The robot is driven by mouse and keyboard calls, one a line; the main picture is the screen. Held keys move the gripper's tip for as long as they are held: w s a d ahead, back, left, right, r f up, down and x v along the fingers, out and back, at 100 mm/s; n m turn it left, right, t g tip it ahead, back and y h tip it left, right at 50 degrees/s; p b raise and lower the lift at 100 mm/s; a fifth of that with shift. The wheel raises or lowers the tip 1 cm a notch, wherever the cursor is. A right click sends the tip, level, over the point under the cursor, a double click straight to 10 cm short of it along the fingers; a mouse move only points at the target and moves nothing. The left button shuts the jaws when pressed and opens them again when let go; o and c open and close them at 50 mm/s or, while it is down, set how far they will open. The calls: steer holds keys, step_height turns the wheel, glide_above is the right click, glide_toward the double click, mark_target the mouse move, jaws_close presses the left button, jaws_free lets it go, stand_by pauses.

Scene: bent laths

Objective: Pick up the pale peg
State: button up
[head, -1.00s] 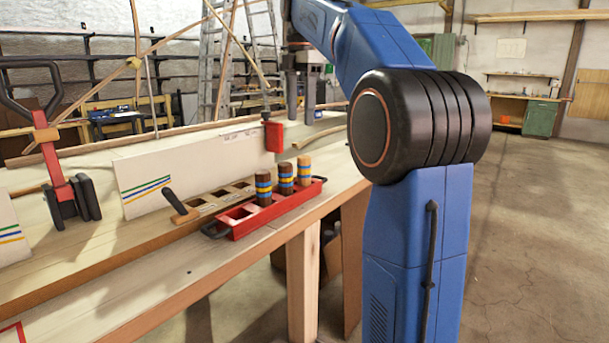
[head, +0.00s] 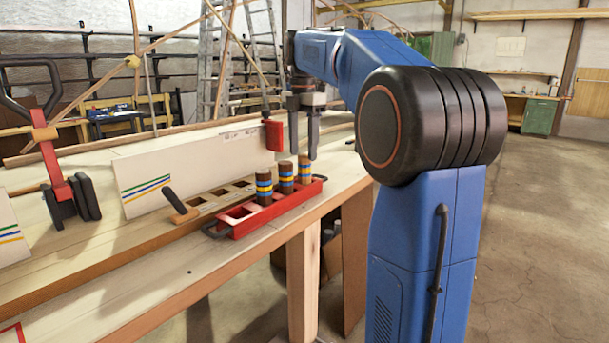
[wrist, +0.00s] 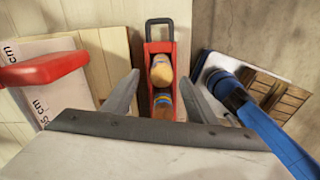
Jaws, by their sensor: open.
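The pale peg (head: 304,169), banded blue and yellow, stands upright at the right end of the red tray (head: 245,227). Two dark brown banded pegs (head: 285,173) stand to its left in the same tray. My gripper (head: 303,150) is open and points down, its fingertips about at the height of the pale peg's top.
A wooden rack (head: 220,195) with square holes lies behind the tray. A white board (head: 150,180) with a red clamp pad (head: 273,135) stands beyond it. A red clamp (head: 55,165) is at the left. The bench front is clear.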

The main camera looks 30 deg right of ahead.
mark_target(305, 166)
steer(key=shift+s+d+f, duration=0.1)
steer(key=shift+f, duration=1.45)
steer(key=shift+d+f, duration=0.1)
steer(key=shift+f, duration=1.4)
steer(key=shift+c, duration=0.7)
steer(key=c, duration=1)
